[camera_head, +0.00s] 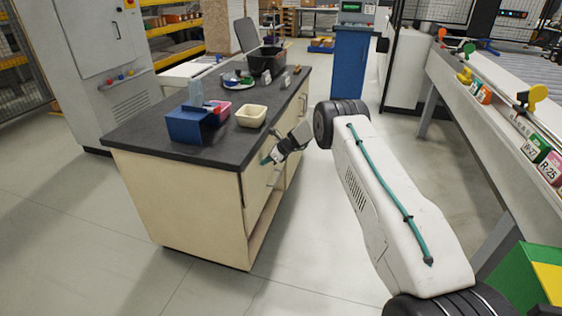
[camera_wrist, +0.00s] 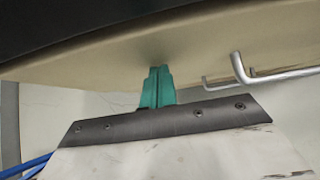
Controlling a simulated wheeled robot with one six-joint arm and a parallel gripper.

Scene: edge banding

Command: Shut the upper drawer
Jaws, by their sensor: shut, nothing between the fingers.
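The cabinet (camera_head: 190,205) has cream sides and a dark worktop, with its drawer side facing right in the head view. My gripper (camera_head: 266,159) is at the upper part of this side, just below the worktop edge. In the wrist view, its green fingers (camera_wrist: 157,74) are together and empty, with tips at or very near a cream front, probably the upper drawer front (camera_wrist: 110,68). Whether the tips touch, and how far the drawer stands out, I cannot tell.
On the worktop stand a blue holder (camera_head: 185,126), a cream bowl (camera_head: 251,116) and a black bin (camera_head: 266,61). A conveyor bench (camera_head: 470,90) runs along the right. A blue cabinet (camera_head: 349,70) stands behind. Floor is clear at front left.

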